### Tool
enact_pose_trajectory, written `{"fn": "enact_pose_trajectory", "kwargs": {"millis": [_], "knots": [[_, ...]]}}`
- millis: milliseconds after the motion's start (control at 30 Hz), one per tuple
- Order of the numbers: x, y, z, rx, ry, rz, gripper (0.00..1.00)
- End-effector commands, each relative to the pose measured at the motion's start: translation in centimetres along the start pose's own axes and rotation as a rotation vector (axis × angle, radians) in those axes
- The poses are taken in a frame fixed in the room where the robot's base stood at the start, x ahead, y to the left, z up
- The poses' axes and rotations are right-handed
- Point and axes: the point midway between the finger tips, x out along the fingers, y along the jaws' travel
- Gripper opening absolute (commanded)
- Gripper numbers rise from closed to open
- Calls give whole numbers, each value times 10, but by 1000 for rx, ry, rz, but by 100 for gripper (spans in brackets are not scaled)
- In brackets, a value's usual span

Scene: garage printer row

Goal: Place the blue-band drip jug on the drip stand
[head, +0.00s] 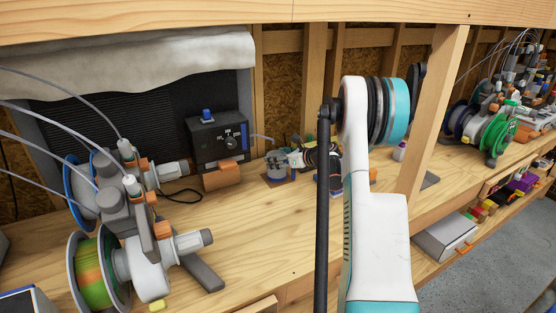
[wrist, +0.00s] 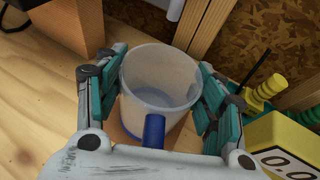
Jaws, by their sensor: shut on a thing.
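The blue-band drip jug (wrist: 160,85) is a translucent cup with a blue handle (wrist: 154,130) that faces the wrist camera. My gripper (wrist: 161,98) is shut on it, with one teal finger on each side of its wall. In the head view the jug (head: 277,169) is small, with my gripper (head: 303,158) reaching it from the right. It is upright and looks empty. A brown square plate, seemingly the drip stand (head: 268,183), shows under the jug. I cannot tell whether the jug's base touches it.
A yellow device (wrist: 283,148) is close right of my gripper in the wrist view. Spool machines (head: 140,235) fill the left; the front middle bench is clear.

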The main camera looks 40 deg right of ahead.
Motion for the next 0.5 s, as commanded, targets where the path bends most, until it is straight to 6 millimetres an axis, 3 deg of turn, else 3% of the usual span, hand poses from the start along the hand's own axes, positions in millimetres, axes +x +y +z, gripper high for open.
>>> {"fn": "enact_pose_trajectory", "kwargs": {"millis": [67, 100, 200, 500], "knots": [[1, 0, -2, 0, 0, 0, 38], [1, 0, -3, 0, 0, 0, 65], [1, 0, -2, 0, 0, 0, 83], [1, 0, -2, 0, 0, 0, 83]]}}
